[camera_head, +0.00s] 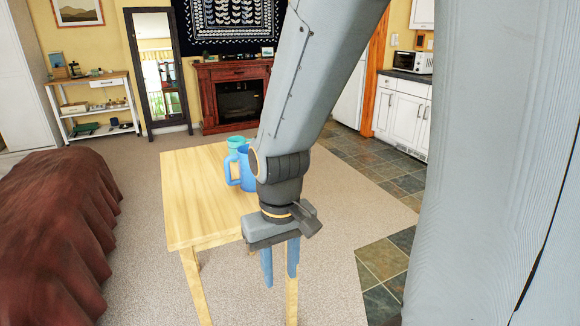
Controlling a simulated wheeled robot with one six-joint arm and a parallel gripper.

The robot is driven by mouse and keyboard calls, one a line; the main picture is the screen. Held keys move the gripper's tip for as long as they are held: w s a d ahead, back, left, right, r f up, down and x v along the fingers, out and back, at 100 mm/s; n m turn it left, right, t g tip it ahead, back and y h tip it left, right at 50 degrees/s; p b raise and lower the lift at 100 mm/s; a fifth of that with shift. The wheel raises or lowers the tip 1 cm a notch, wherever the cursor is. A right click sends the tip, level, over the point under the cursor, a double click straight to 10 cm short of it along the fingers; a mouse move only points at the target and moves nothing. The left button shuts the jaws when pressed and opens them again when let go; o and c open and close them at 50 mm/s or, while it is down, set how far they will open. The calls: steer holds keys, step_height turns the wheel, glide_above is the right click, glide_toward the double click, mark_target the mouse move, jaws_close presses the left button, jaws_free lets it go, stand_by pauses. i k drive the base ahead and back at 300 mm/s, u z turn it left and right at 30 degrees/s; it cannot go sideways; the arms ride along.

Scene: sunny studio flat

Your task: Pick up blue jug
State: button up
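The blue jug (246,170) stands upright on the light wooden table (195,200), with its handle to the left. My arm hides its right part.
A brown-covered couch or bed (55,235) lies left of the table. A fireplace (237,97), a mirror (160,85) and a shelf cart (95,105) line the back wall. White kitchen cabinets (402,110) stand at right. The table's left half is bare.

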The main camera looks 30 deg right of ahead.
mark_target(246, 180)
steer(key=z, duration=0.05)
steer(key=i, duration=0.9)
